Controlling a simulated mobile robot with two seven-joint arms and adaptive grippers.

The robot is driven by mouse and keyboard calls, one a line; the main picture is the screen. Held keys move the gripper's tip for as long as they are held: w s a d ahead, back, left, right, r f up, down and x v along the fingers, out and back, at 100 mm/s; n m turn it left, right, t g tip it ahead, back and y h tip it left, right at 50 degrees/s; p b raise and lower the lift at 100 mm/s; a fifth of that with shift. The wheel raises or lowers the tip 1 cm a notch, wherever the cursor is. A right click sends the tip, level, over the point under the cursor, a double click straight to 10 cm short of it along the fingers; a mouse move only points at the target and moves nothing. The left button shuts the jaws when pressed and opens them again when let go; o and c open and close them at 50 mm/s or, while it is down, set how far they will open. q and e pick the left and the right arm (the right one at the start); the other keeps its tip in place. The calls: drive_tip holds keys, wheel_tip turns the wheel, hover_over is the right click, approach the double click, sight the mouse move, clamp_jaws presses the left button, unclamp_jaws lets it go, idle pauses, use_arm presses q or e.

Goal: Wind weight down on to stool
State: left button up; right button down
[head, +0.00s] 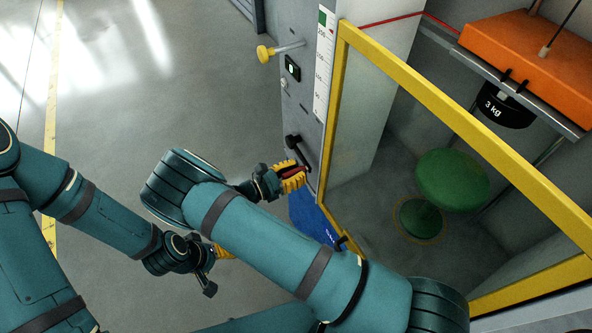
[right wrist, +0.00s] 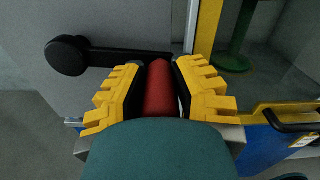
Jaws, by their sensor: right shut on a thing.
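My right gripper (head: 290,178) is shut on the red crank handle, which lies between its yellow fingers in the right wrist view (right wrist: 159,90). The crank's black arm and hub (right wrist: 68,55) reach left from the handle, on the grey machine panel. The black weight (head: 507,108), marked 3 kg, hangs below an orange block (head: 530,45) inside the yellow-framed enclosure. The green stool (head: 455,180) stands on the enclosure floor, lower than the weight, with a clear gap between them. My left gripper (head: 225,253) is low at the left, partly hidden; its opening cannot be made out.
A yellow-framed clear guard (head: 450,110) stands between my right arm and the stool. The panel carries a vertical scale (head: 324,65), a yellow knob (head: 264,53) and a small display (head: 292,68). A blue panel (head: 312,220) is below the crank. Floor at the left is open.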

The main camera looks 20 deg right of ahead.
wheel_tip(320, 180, up, 3)
drive_tip(key=shift+d+f+n+p, duration=0.1)
drive_tip(key=shift+f+n+p, duration=0.05)
drive_tip(key=shift+n+p, duration=0.95)
drive_tip(key=shift+w+r+n+p, duration=0.2)
drive_tip(key=shift+r+n+p, duration=0.35)
drive_tip(key=shift+n, duration=0.25)
drive_tip(key=shift+w+r+n+p, duration=0.2)
drive_tip(key=shift+r+n+p, duration=0.3)
drive_tip(key=shift+n, duration=0.3)
